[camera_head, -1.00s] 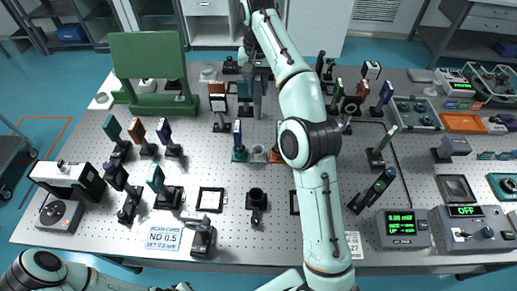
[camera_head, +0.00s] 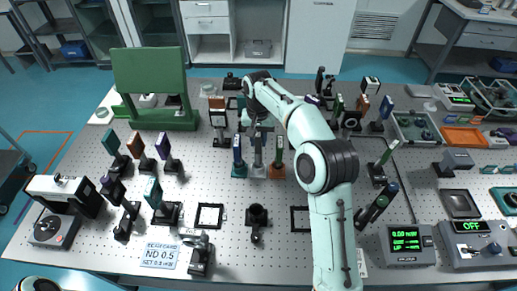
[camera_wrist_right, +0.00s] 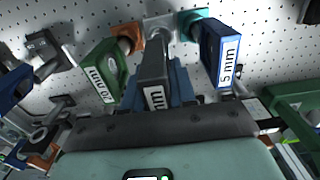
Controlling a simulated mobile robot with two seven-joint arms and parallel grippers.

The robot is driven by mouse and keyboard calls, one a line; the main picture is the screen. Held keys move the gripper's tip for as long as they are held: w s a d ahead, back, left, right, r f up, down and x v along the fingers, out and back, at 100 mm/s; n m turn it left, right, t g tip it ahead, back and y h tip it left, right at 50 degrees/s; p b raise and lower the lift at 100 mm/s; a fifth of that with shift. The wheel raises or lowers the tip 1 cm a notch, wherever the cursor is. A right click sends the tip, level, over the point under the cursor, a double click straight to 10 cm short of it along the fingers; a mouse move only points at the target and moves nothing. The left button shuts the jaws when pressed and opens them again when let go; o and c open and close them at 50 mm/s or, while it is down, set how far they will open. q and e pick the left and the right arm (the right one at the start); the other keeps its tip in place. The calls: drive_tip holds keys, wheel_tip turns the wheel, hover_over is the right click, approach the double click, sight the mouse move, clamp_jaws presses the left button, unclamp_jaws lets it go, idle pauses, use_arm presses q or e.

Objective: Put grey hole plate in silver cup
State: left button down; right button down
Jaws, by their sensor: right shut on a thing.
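The grey hole plate (camera_head: 258,152) is upright in the head view, held at its top by my right gripper (camera_head: 258,127), which is shut on it. It shows in the right wrist view (camera_wrist_right: 154,72) with its stem pointing at the silver cup (camera_wrist_right: 160,27). In the head view the silver cup (camera_head: 258,172) is directly below the plate, and the stem's lower end is at the cup. How deep the stem is seated I cannot tell. My left gripper is not in view.
A blue plate (camera_head: 238,152) in a teal cup (camera_head: 239,171) stands close left. A green plate (camera_head: 279,155) in an orange cup (camera_head: 278,171) stands close right. A green board (camera_head: 152,80) is at the back left. Bare perforated tabletop lies in front of the cups.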

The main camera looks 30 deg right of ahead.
wheel_tip(320, 180, down, 4)
drive_tip(key=shift+w+r, duration=0.1)
drive_tip(key=shift+r, duration=0.05)
drive_tip(key=shift+f+b, duration=0.3)
drive_tip(key=shift+f, duration=0.1)
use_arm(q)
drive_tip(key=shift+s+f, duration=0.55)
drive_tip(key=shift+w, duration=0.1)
use_arm(e)
drive_tip(key=shift+f, duration=0.15)
drive_tip(key=c, duration=0.9)
unclamp_jaws()
